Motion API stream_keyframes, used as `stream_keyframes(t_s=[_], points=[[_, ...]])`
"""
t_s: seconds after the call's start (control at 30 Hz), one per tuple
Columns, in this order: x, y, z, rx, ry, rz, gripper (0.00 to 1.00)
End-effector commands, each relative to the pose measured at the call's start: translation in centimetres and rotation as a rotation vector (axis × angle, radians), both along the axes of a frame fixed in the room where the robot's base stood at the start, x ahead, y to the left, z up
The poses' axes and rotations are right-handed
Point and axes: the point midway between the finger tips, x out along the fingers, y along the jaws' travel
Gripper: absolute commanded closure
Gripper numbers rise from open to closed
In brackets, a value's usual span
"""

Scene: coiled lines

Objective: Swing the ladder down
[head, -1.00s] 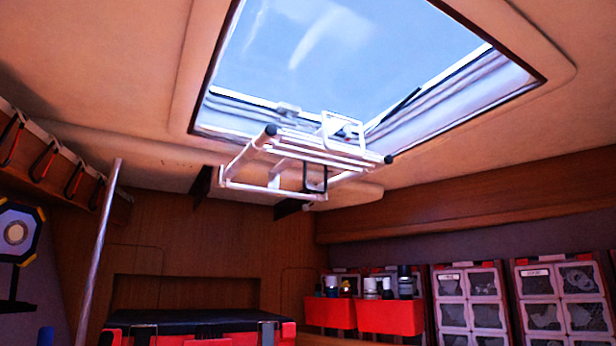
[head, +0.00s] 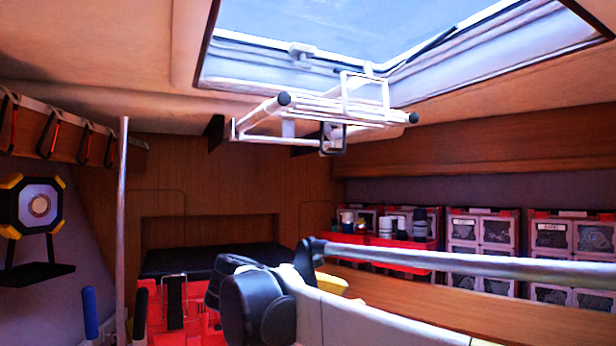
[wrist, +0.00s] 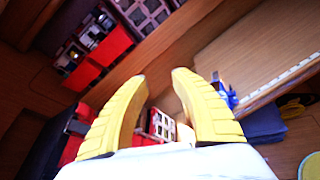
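The white folded ladder (head: 318,110) hangs level just under the open hatch in the head view, with dark end caps and a white wire loop on top. A dark catch (head: 333,138) shows at its lower middle. My gripper (wrist: 158,78) has yellow fingers, spread apart with nothing between them in the wrist view. In the head view my arm is low in the front, well below the ladder, and the fingertips are mostly hidden behind it. The ladder is not in the wrist view.
A metal pole (head: 122,230) stands at the left. Red bins (head: 385,255) with bottles and several clear-front drawer units (head: 485,240) line the back right. A lamp (head: 38,205) is at the far left. A red case with a black top (head: 215,262) stands at the back.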

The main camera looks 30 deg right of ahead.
Motion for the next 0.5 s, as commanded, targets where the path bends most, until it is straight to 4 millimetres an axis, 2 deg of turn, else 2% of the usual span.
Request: stream_keyframes(t_s=[0.03, 0.1, 0.2, 0.3, 0.33, 0.43, 0.5], points=[[2.4, 0.3, 6.2, -0.145, 0.092, -0.003, 0.7], [4.7, 1.2, 12.4, -0.34, 0.221, -0.032, 0.7], [7.1, 3.3, 19.1, -0.553, 0.364, -0.098, 0.7], [8.4, 5.2, 23.2, -0.688, 0.456, -0.167, 0.7], [8.5, 5.7, 23.9, -0.714, 0.474, -0.183, 0.7], [9.0, 6.6, 25.3, -0.766, 0.51, -0.218, 0.7], [9.0, 6.4, 25.7, -0.777, 0.521, -0.227, 0.7]])
